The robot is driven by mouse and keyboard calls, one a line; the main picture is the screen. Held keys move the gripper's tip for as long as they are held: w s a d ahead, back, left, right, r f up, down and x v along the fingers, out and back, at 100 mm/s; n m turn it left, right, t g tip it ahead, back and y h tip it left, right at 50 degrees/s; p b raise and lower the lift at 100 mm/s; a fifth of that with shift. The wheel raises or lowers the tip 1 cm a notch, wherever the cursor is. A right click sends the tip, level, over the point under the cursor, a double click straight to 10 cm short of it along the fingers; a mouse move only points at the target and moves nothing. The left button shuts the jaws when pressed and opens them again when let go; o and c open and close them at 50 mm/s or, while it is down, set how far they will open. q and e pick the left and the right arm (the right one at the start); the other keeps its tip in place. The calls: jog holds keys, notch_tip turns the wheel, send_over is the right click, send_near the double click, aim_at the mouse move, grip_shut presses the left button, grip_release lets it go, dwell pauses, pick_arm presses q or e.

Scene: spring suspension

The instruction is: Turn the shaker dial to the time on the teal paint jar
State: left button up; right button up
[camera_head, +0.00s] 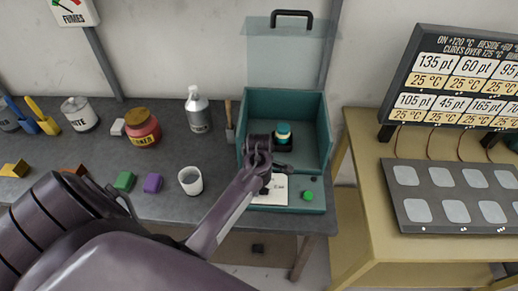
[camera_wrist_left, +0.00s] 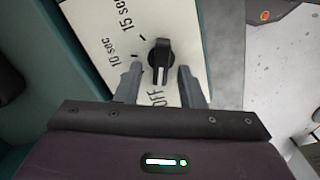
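The teal shaker box (camera_head: 287,98) stands open at the right end of the grey bench. A jar with a teal and cream top (camera_head: 284,130) sits inside it; no time is readable on it. The black dial (camera_wrist_left: 160,57) is on a white panel (camera_wrist_left: 185,30) marked 10 sec, 15 sec and OFF; its long grip stands roughly upright in the left wrist view, and its setting is unclear. My left gripper (camera_wrist_left: 159,72) is open, one finger on each side of the dial's lower part; I cannot tell whether they touch. My right gripper is out of view.
A green button (camera_head: 308,196) is right of the dial panel. A white cup (camera_head: 190,181), green block (camera_head: 124,181), purple block (camera_head: 153,183), red jar (camera_head: 143,129) and spray bottle (camera_head: 198,110) stand left of the shaker. A yellow table (camera_head: 375,225) with a sign is at right.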

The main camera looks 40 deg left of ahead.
pick_arm(q)
grip_shut()
jog(key=shift+m, duration=0.6)
jog(key=m, duration=0.6)
jog(key=shift+w, duration=0.35)
jog(key=m, duration=0.6)
jog(key=shift+w+d, duration=0.25)
jog(key=shift+d, duration=0.05)
jog(key=m, duration=0.6)
jog(key=shift+w+d+m, duration=0.1)
jog(key=shift+d+m, duration=0.2)
jog(key=shift+m, duration=0.1)
jog(key=m, duration=0.3)
jog(key=shift+d, duration=0.2)
jog(key=shift+d+m, duration=0.1)
jog(key=shift+m, duration=1.7)
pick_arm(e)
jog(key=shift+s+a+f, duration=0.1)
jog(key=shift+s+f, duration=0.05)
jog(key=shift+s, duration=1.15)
